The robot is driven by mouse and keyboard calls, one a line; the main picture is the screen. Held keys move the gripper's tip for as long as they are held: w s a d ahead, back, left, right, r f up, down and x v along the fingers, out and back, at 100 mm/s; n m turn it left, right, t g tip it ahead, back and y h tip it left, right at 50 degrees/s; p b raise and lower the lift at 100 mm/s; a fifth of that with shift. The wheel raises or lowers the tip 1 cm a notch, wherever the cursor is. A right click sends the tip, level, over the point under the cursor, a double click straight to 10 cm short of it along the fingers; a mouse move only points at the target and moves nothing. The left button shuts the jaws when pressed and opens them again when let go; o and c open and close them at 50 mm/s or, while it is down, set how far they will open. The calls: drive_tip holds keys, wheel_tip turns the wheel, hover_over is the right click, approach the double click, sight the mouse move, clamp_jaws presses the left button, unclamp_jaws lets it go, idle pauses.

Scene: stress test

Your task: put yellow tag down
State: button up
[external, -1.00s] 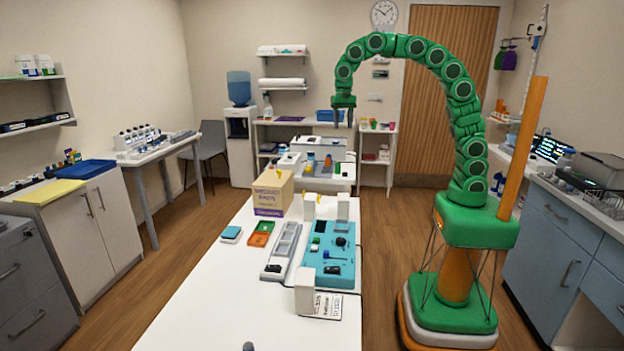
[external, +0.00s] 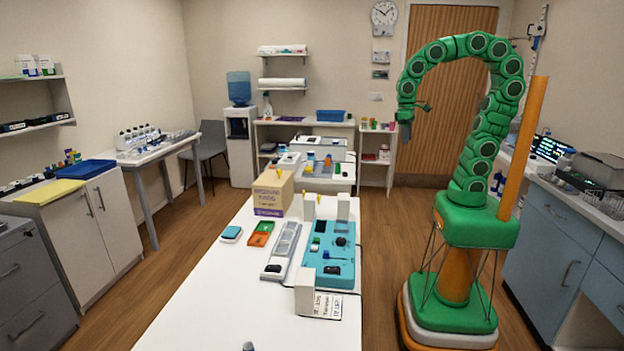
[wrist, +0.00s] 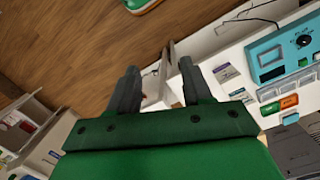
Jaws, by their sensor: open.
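My gripper (external: 405,133) hangs at the end of my green arm, in front of the wooden door and right of the table. In the wrist view its two dark fingers (wrist: 157,70) are apart, with nothing held between them. I cannot clearly make out a yellow tag. Small yellow bits (external: 291,178) show by the top of the cardboard box (external: 269,196) on the white table, too small to identify. My gripper is well away from them.
The white table (external: 215,300) holds a teal panel (external: 318,272), a grey tray (external: 284,250), an orange piece (external: 260,239) and white blocks. The teal panel also shows in the wrist view (wrist: 268,57). Floor is free between the table and my base.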

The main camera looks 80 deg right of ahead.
drive_tip(key=s+f+n, duration=0.2)
drive_tip(key=s+f, duration=0.1)
drive_tip(key=s, duration=0.3)
drive_tip(key=s+f+n, duration=0.2)
drive_tip(key=s, duration=0.5)
drive_tip(key=shift+d+f+n, duration=0.3)
drive_tip(key=shift+d+f, duration=0.1)
drive_tip(key=shift+d, duration=0.05)
drive_tip(key=shift+c, duration=0.5)
